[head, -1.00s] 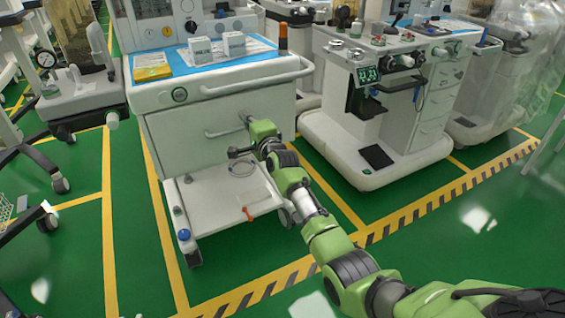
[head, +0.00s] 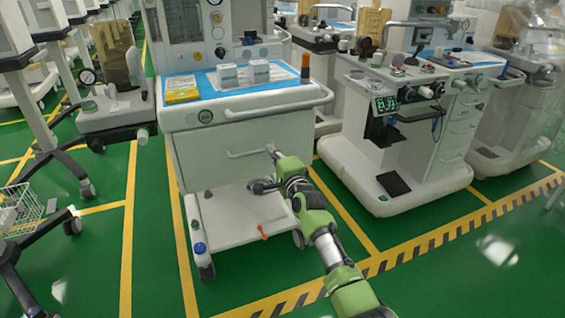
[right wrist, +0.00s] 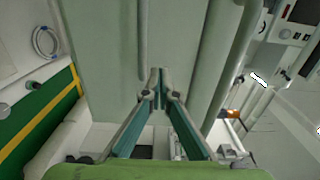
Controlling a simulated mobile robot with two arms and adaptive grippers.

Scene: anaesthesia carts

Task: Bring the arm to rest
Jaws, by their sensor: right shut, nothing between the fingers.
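My right arm comes in from the bottom right in the head view. Its gripper (head: 270,149) is at the right end of the drawer handle (head: 245,154) on the white anaesthesia cart (head: 240,125). In the right wrist view the two fingers of the right gripper (right wrist: 160,73) meet at their tips, with nothing between them. The pale cart front fills much of that view behind them. Whether the fingertips touch the cart or handle I cannot tell. My left gripper is not in view.
On the cart top are a yellow packet (head: 182,89) and two small white boxes (head: 244,74). A low shelf (head: 238,217) with an orange-red item (head: 263,232) is below. Another cart (head: 400,150) stands right; a wire basket (head: 22,212) is at left. Green floor is free in front.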

